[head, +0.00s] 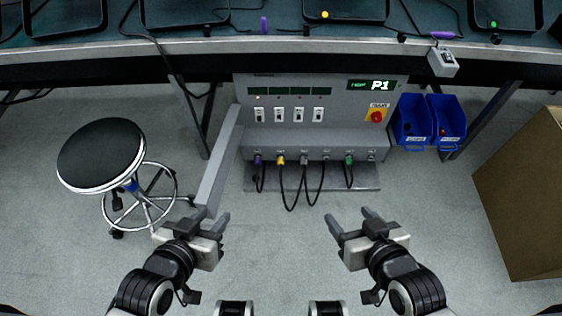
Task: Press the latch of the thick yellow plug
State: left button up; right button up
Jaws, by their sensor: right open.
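The thick yellow plug (281,160) sits in the row of sockets along the lower front of the grey power unit (315,143) under the bench. A dark cable hangs from it. Its latch is too small to make out. My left gripper (212,214) is open and empty, in front of the unit, lower and left of the plug in the head view. My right gripper (349,216) is open and empty, lower and right of the plug. Neither gripper touches the plug or the unit.
A purple plug (258,159), a grey plug (304,159) and a green plug (349,159) share the row. A black stool (102,152) stands left, blue bins (413,122) and a brown box (525,195) right. The bench edge (300,46) runs above. Floor between is clear.

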dwell(0.4)
grip_shut()
dwell(1.6)
